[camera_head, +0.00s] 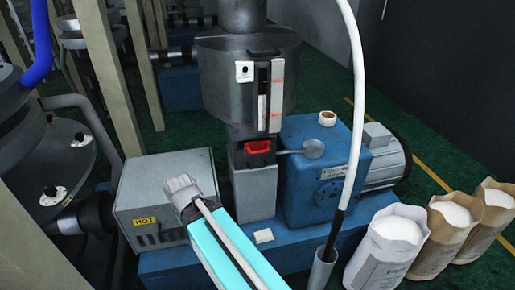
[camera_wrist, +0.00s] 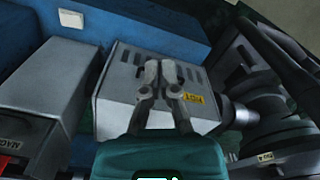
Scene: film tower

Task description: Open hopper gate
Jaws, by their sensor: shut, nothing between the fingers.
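The grey cylindrical hopper (camera_head: 222,80) stands at the back centre in the head view, with a sight strip (camera_head: 277,100) and a black handle (camera_head: 263,52) on its front. Below it is a grey box neck with a red handle (camera_head: 257,146). A rod ending in a round disc (camera_head: 313,149) sticks out right of this neck. I cannot tell which part is the gate. My gripper (camera_head: 174,183) is at lower left, apart from the hopper, over the grey box marked HOT (camera_head: 165,200). In the wrist view my shut, empty fingers (camera_wrist: 160,72) overlie this box (camera_wrist: 115,100).
A blue machine (camera_head: 315,165) with a grey motor (camera_head: 385,150) stands right of the neck. Several open sacks (camera_head: 390,250) stand at lower right. A white hose (camera_head: 355,90) hangs in front. Grey columns (camera_head: 110,75) stand at left. Green floor (camera_head: 435,165) is clear behind the sacks.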

